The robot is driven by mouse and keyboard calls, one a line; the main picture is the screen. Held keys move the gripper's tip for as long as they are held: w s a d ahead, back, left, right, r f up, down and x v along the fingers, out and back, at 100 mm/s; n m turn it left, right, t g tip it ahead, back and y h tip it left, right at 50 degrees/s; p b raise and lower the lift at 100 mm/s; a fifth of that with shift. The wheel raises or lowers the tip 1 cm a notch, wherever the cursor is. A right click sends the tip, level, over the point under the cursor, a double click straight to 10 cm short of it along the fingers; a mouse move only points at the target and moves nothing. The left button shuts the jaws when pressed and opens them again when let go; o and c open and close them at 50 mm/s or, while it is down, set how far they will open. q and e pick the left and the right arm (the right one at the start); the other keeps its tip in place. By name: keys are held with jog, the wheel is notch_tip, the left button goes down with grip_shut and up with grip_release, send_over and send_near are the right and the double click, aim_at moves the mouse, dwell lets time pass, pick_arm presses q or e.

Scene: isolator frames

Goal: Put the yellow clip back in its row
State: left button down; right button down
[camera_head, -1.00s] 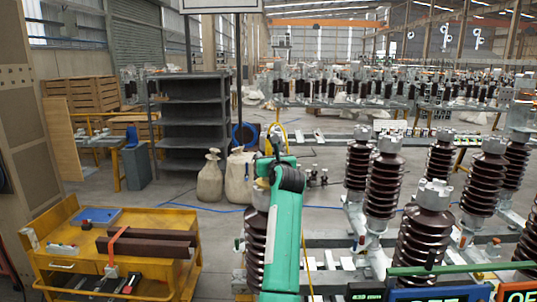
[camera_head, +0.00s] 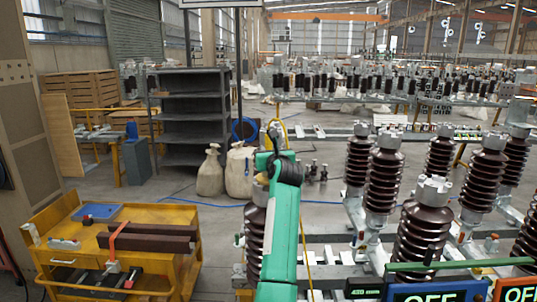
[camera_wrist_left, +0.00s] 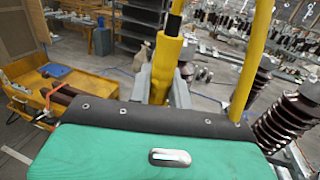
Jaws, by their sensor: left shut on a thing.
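The yellow clip (camera_wrist_left: 168,62) is a yellow rod with a black upper end, upright between the grey fingers of my left gripper (camera_wrist_left: 165,85) in the left wrist view. My left gripper is shut on it. In the head view the left gripper (camera_head: 273,140) is raised at mid-picture, above a brown ribbed insulator (camera_head: 254,240) partly hidden behind my green arm. A yellow cable (camera_wrist_left: 250,70) runs beside the clip and hangs down right of my arm in the head view (camera_head: 305,255). I cannot tell which place in the row is the clip's own. My right gripper is out of view.
Several brown insulators (camera_head: 384,180) stand on grey metal frames to the right. A yellow cart (camera_head: 62,262) is at the lower left. A grey shelf (camera_head: 190,127) and sacks (camera_head: 210,172) stand behind. Floor between cart and frames is clear.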

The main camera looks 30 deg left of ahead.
pick_arm(q)
jog(key=shift+r+b, duration=0.35)
jog(key=shift+r, duration=0.3)
notch_tip(320, 180, up, 19)
jog(key=b, duration=0.7)
jog(key=shift+f, duration=0.2)
